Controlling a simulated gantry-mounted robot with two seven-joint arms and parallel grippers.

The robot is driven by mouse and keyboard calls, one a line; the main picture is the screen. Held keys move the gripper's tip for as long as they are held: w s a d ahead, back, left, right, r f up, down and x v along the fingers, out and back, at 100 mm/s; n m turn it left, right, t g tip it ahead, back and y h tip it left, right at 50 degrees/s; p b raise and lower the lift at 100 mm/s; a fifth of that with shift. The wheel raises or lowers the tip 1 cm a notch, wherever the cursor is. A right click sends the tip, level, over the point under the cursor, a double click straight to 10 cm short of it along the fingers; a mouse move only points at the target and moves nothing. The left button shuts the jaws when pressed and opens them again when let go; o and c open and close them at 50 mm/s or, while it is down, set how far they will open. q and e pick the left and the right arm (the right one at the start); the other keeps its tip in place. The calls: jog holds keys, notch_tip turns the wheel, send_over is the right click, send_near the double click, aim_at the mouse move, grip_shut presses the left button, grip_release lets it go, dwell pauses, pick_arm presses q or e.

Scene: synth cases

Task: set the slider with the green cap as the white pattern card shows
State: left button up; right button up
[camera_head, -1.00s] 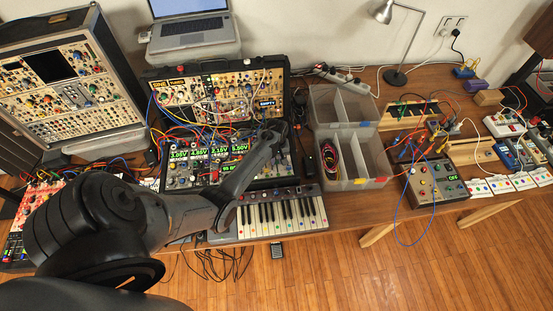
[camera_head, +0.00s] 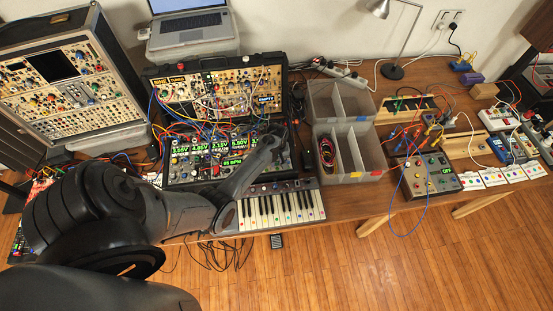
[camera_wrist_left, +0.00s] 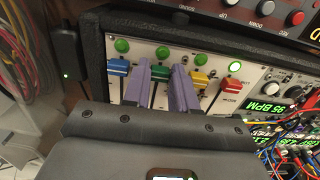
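My left gripper (camera_wrist_left: 160,86) has two purple fingers, one on each side of the green slider cap (camera_wrist_left: 160,72). The lower part of the green slider's slot is hidden by the gripper. In the head view my left arm hides the slider panel. I cannot make out the white pattern card. My right gripper is not in view.
A lit round button (camera_wrist_left: 235,66) is above the red slider. Cables crowd the modules on the right of the wrist view. In the head view a keyboard (camera_head: 285,207) lies in front of the rack, and a grey divided bin (camera_head: 352,160) stands to its right.

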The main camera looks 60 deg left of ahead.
aim_at(276, 164)
pick_arm(q)
jog(key=o, duration=0.4)
jog(key=shift+d, duration=0.1)
jog(key=shift+c, duration=0.2)
jog(key=shift+r, duration=0.55)
notch_tip(276, 164, up, 10)
jog(key=p, duration=0.1)
jog(key=shift+f, duration=0.15)
jog(key=shift+s, duration=0.1)
